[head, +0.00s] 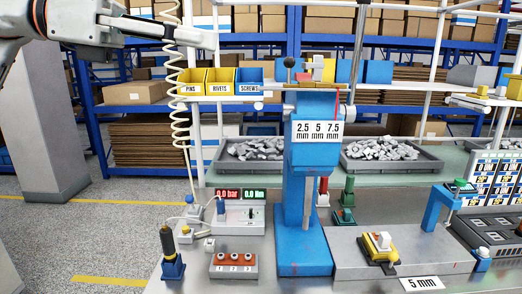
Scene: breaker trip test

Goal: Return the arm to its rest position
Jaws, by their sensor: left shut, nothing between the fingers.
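My left arm comes in at the upper left, high above the bench and out over the floor side. Its gripper (208,39) points right and is shut with nothing in it. It is in the air, apart from the bench things, left of the blue test stand (305,170) and above the bins. It shows in front of the coiled white hose in the picture; I cannot tell whether they touch. My right gripper is out of view. A small device with a yellow and white top (379,246) sits on the grey plate at the right.
Yellow and blue bins (221,82) sit on a rail. A coiled hose (177,100) hangs near my gripper. A meter box (232,215) and a numbered grey block (233,266) stand on the bench. Trays of metal parts (390,155) lie behind. A grey pillar (40,130) stands left.

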